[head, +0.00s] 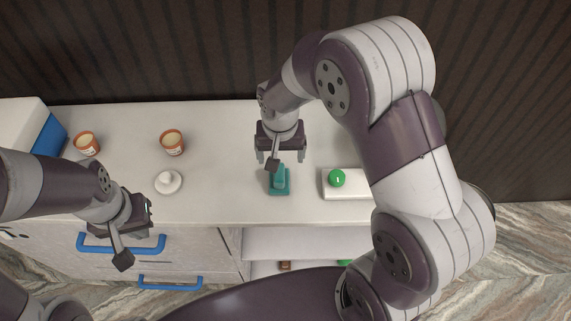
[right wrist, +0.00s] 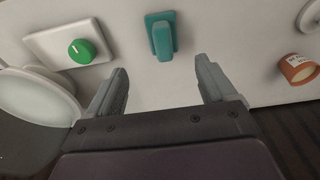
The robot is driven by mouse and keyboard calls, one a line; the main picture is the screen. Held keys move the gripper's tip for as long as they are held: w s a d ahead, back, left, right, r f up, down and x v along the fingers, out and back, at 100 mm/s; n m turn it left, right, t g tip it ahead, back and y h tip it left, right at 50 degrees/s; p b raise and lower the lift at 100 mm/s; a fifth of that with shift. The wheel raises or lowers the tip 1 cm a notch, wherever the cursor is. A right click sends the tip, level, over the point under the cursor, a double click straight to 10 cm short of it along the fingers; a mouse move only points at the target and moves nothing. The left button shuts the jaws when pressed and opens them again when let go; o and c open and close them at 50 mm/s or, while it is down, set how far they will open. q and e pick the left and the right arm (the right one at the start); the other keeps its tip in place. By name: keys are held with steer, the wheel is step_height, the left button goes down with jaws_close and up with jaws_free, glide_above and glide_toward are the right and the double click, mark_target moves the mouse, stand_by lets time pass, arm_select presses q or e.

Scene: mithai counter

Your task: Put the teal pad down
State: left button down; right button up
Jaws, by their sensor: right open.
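The teal pad (head: 279,187) lies on the white counter, a flat base with a raised grip on top. It also shows in the right wrist view (right wrist: 161,36), just beyond the fingertips and between their lines. My right gripper (head: 280,157) is open and empty, over the counter just behind the pad; its two fingers (right wrist: 162,68) stand wide apart and nothing is between them. My left gripper (head: 135,222) is at the counter's front edge on the left, near a blue drawer handle; its finger gap is not clear.
A white block with a green knob (head: 337,178) is right of the pad. Two orange cups (head: 172,143) (head: 87,143) and a small white knobbed disc (head: 168,182) stand to the left. The counter (head: 225,170) is clear between disc and pad. Blue drawer handles (head: 170,281) are below.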

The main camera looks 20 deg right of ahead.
steer(key=s+d+r+n, duration=0.1)
steer(key=s+d+r, duration=0.1)
steer(key=s, duration=0.4)
steer(key=s+d+r+n, duration=0.2)
steer(key=s+d, duration=0.1)
steer(key=s, duration=0.2)
steer(key=shift+s+d, duration=0.15)
steer(key=shift+s, duration=0.25)
